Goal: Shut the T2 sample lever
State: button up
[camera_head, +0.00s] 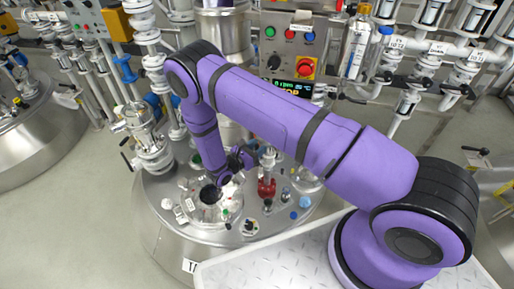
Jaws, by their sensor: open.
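My purple arm reaches from the right across the steel vessel and bends down over its lid (160,190). My gripper (238,163), small and dark, is above the lid's fittings; it is open, with nothing visible between its fingers. Which handle is the T2 sample lever I cannot tell for sure. A small white tag (397,42), seeming to end in T2, hangs on the white piping at the upper right, near valves with black handles. Another tag (190,266) at the vessel's front is partly cut off by my base. My arm hides part of the lid and piping.
A grey control box (291,50) with a red knob stands behind the arm. A sample bottle (355,50) is beside it. A white valve column (150,150) rises at the lid's left. A red fitting (266,188) stands on the lid. Floor is clear at left.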

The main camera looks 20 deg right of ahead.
grip_shut()
jog(key=shift+s, duration=0.15)
jog(key=s+d+f+m+g+h, duration=0.1)
jog(key=s+f+m, duration=0.7)
jog(key=m, duration=1)
jog(key=shift+s+d+f+g+h, duration=0.2)
jog(key=shift+s+d+g+h, duration=0.3)
jog(key=shift+h, duration=0.5)
jog(key=shift+a+m, duration=0.1)
jog(key=shift+m, duration=0.2)
